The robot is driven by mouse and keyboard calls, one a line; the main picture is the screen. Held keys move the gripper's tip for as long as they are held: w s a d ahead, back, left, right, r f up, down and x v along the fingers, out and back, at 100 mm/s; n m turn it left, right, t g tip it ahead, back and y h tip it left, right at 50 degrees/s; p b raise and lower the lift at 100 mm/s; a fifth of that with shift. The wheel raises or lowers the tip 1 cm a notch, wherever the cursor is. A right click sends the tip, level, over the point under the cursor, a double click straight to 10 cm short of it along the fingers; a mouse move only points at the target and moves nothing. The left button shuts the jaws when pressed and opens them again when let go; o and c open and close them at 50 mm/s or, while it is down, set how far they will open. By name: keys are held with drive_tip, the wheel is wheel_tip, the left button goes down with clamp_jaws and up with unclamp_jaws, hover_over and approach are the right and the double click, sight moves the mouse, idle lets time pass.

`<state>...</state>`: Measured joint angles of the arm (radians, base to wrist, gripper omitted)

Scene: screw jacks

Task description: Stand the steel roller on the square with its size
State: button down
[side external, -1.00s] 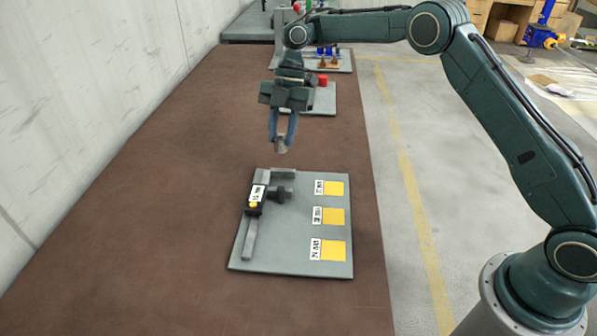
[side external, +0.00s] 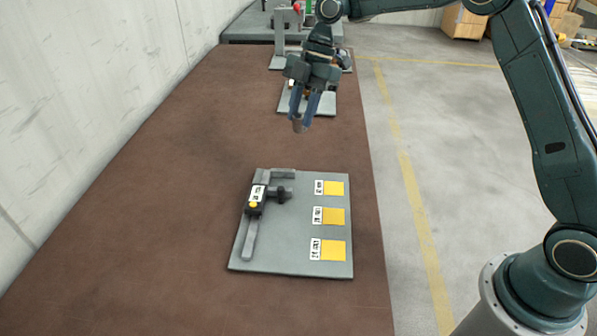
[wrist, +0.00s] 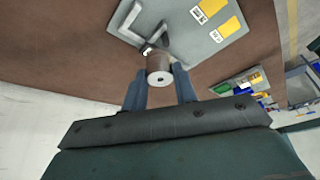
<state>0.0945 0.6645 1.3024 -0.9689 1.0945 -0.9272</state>
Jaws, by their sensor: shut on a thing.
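My gripper (side external: 304,108) is shut on the steel roller (side external: 298,126), a small grey-brown cylinder held at the fingertips above the brown table, beyond the grey board (side external: 290,255). The wrist view shows the roller (wrist: 159,62) between the fingers, its round end with a central hole facing the camera. Three yellow squares, far (side external: 333,188), middle (side external: 333,216) and near (side external: 333,250), lie bare along the board's right side. Each has a white size label at its left, too small to read. A caliper (side external: 250,232) with a white reading tag lies on the board's left side.
Another grey board (side external: 318,108) with small items stands behind my gripper, partly hidden by it. A further stand (side external: 280,45) is at the far end. A pale wall (side external: 90,110) bounds the table on the left. The brown table (side external: 180,170) left of the board is clear.

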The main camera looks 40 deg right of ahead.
drive_tip(key=s+d+r+m+t, duration=0.2)
drive_tip(key=s+d+r+m, duration=0.3)
drive_tip(key=s, duration=0.2)
drive_tip(key=shift+s+f, duration=0.1)
wheel_tip(320, 180, down, 16)
drive_tip(key=shift+r, duration=0.15)
idle(0.6)
drive_tip(key=shift+f, duration=2.1)
drive_tip(key=shift+f, duration=0.1)
drive_tip(key=c, duration=1.1)
unclamp_jaws()
